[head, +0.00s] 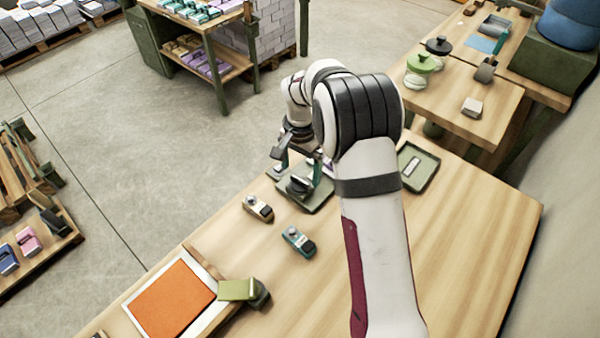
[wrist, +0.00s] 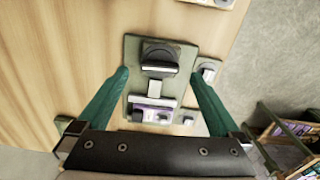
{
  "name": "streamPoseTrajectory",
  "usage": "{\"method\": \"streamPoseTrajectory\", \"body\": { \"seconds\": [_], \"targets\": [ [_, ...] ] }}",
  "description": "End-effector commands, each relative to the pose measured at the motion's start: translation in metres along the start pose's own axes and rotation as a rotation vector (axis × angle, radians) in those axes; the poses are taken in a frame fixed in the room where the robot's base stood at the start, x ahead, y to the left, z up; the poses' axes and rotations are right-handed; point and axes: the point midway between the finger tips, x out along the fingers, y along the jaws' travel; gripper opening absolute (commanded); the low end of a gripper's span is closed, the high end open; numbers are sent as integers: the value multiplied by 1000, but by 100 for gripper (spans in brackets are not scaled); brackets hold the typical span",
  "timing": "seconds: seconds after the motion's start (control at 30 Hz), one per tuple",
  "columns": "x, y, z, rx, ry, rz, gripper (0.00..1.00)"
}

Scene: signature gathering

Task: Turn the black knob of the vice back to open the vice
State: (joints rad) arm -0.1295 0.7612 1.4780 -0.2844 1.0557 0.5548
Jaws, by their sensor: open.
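The vice's green base plate (head: 318,203) is on the wooden table's far edge, partly hidden by my arm in the head view. The base plate (wrist: 133,60) fills the middle of the wrist view. Its black knob (wrist: 160,55) shows there, and also in the head view (head: 299,187). A grey bar (wrist: 160,89) crosses below the knob, with a purple-and-white piece (wrist: 150,106) beside it; I cannot tell whether it is clamped. My gripper (wrist: 160,73) is open above the vice, its teal fingers on either side of the knob with gaps. It is empty.
A cream device (head: 258,207) and a teal device (head: 298,240) stand close to the vice. A green tray (head: 418,168) lies right of my arm. An orange sheet (head: 172,300) and a green block (head: 238,290) are at the front. The table's right part is clear.

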Motion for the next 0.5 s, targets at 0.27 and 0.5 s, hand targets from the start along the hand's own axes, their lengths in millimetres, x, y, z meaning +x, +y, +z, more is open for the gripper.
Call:
{"method": "streamPoseTrajectory", "body": {
  "seconds": [0.27,0.5],
  "targets": [
    [30,0,0,0,0,0,100],
    [30,0,0,0,0,-1,100]
  ]
}}
